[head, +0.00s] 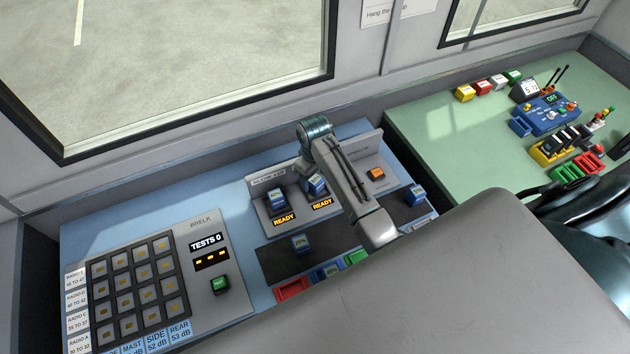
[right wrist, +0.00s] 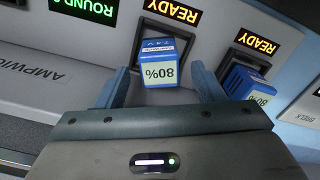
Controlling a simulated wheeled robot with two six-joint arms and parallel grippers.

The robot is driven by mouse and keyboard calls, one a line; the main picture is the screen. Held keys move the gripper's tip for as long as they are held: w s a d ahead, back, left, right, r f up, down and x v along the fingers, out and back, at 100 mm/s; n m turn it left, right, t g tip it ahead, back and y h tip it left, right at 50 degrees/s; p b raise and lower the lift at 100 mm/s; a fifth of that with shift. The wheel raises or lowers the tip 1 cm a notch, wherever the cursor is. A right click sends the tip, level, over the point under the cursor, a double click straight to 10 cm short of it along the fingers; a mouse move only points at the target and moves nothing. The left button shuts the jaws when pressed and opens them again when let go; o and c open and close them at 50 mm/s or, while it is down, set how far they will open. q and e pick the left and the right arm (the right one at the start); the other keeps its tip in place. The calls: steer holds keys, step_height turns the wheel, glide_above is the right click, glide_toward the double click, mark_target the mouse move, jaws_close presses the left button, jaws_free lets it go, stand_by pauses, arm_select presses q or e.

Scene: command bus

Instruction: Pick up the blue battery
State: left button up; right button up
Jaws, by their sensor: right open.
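A blue battery (head: 316,187) with a white label sits in a charger slot under my right gripper (head: 311,176). In the right wrist view this battery (right wrist: 160,72) reads 80% and stands between the two spread blue fingers of the right gripper (right wrist: 160,82). I cannot tell whether a finger touches it. A second blue battery (head: 277,202) sits in the slot to its left; it also shows in the right wrist view (right wrist: 244,84). More blue batteries lie on the dark mat, one at its left (head: 300,244) and one at its right (head: 416,195). My left gripper is out of view.
The grey charger (head: 264,183) shows orange READY signs; my right arm hides part of it. A keypad panel (head: 205,262) stands at the left. Red (head: 293,289) and green (head: 355,258) items lie at the dark mat's front edge. A green desk (head: 440,117) stands at the right.

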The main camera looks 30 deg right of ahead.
steer(key=shift+f, duration=1.1)
steer(key=c, duration=1.2)
steer(key=shift+o, duration=0.2)
steer(key=shift+r, duration=0.15)
